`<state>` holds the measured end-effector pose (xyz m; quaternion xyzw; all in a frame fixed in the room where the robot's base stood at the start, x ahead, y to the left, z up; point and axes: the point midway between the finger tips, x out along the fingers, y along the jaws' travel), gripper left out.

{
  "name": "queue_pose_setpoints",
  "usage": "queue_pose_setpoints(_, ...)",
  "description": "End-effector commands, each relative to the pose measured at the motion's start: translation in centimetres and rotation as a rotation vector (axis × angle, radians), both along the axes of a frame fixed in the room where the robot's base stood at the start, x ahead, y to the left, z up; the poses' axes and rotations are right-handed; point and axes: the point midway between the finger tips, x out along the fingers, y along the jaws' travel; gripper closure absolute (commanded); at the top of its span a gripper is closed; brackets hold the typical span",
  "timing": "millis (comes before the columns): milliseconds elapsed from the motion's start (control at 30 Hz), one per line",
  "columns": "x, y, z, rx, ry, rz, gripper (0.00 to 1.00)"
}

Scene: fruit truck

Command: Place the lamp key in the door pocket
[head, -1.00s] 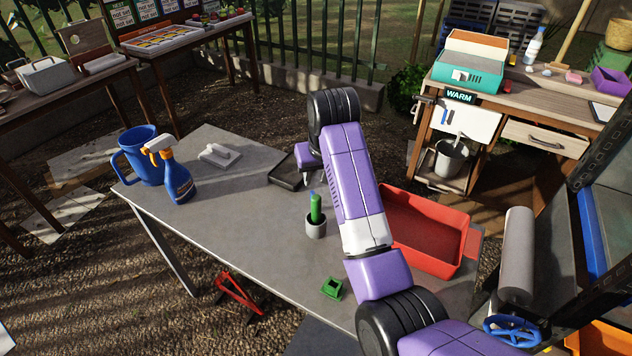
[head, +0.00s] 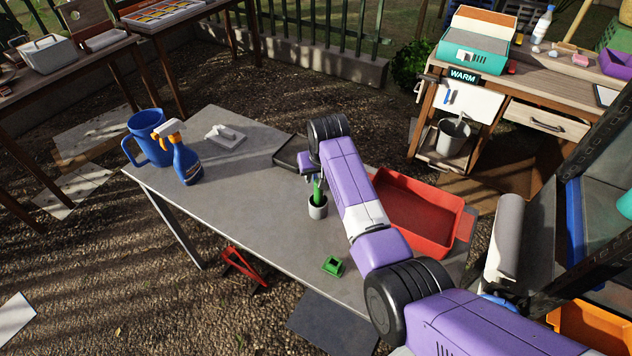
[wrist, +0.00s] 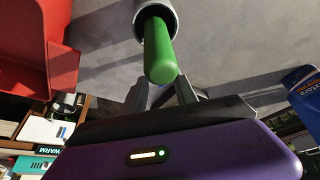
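A green rod-like handle (head: 318,190) stands upright in a small grey cup (head: 318,208) on the grey table; I cannot tell for certain that it is the lamp key. In the wrist view, the green handle (wrist: 160,50) rises from the cup's round rim (wrist: 155,8). My gripper (head: 314,178) is low over the cup. Its fingers (wrist: 163,92) are apart, one to each side of the handle's free end, with no clear grip on it. A white panel (head: 472,103) hangs below the WARM sign on the workbench; I cannot make out a door pocket for certain.
A red tray (head: 448,240) lies right of the cup, under my arm. A dark tray (head: 290,152) is behind my gripper. A small green block (head: 333,266) lies in front. A spray bottle (head: 186,165) and blue mug (head: 145,135) stand left.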

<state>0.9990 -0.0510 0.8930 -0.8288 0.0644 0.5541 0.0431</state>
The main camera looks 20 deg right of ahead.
Motion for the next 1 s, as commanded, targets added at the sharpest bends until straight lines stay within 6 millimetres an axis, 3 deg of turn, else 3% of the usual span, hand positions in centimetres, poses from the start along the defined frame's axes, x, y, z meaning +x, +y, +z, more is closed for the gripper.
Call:
queue_pose_setpoints(300, 0.22, -0.05, -0.44, 0.000, -0.001, -0.001, 0.65)
queue_pose_setpoints(500, 0.21, -0.05, -0.43, 0.000, -0.001, 0.000, 1.00)
queue_pose_setpoints(1000, 0.23, -0.05, 0.01, 0.000, -0.001, 0.000, 1.00)
